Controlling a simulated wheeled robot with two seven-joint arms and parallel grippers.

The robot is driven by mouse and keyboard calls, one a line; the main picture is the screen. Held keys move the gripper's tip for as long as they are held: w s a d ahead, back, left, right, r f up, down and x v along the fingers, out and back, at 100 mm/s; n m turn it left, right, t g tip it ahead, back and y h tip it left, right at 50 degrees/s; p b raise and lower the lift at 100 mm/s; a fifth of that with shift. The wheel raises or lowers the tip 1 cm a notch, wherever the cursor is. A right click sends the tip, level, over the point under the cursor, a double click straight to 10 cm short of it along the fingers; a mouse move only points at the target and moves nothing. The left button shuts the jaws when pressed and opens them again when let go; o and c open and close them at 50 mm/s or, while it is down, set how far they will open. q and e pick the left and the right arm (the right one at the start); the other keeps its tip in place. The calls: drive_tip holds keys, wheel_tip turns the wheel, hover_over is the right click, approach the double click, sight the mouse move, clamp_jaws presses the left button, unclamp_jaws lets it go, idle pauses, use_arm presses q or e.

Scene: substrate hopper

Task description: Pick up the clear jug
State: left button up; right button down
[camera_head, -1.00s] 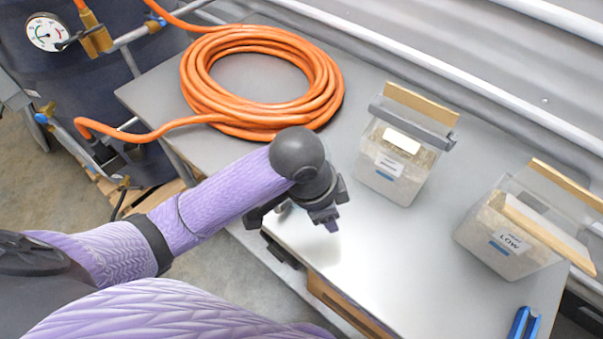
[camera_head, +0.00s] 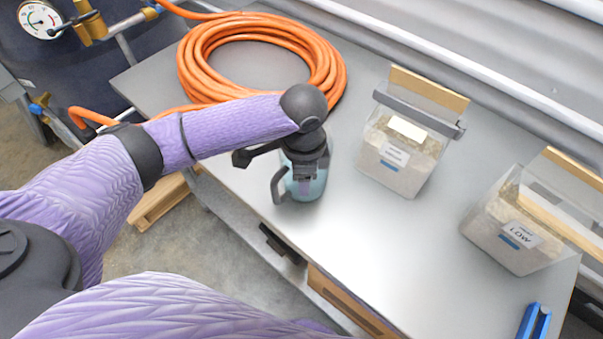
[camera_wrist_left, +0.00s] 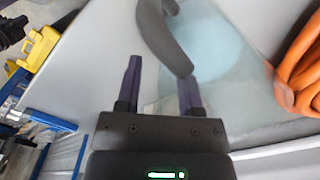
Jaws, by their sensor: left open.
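The clear jug (camera_head: 305,187) has a bluish lower part and a dark curved handle (camera_head: 277,185). It stands on the grey table near its front left edge. My left gripper (camera_head: 303,172) is over the jug in the head view and hides its upper part. In the left wrist view, my left gripper (camera_wrist_left: 158,85) is open with nothing between its fingers. There the jug (camera_wrist_left: 222,65) lies past the right finger, and the lower end of its handle (camera_wrist_left: 162,38) is near that fingertip. Whether they touch is unclear. My right gripper is not in view.
An orange hose coil (camera_head: 215,50) lies behind the jug. Two clear bins with pale contents, one in the middle (camera_head: 400,165) and one labelled LOW (camera_head: 500,240), stand to the right. A blue tool (camera_head: 534,322) lies at the front right. The table before the bins is clear.

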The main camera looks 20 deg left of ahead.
use_arm(q)
drive_tip(key=shift+f, duration=0.15)
drive_tip(key=shift+c, duration=0.3)
clamp_jaws()
idle(1.1)
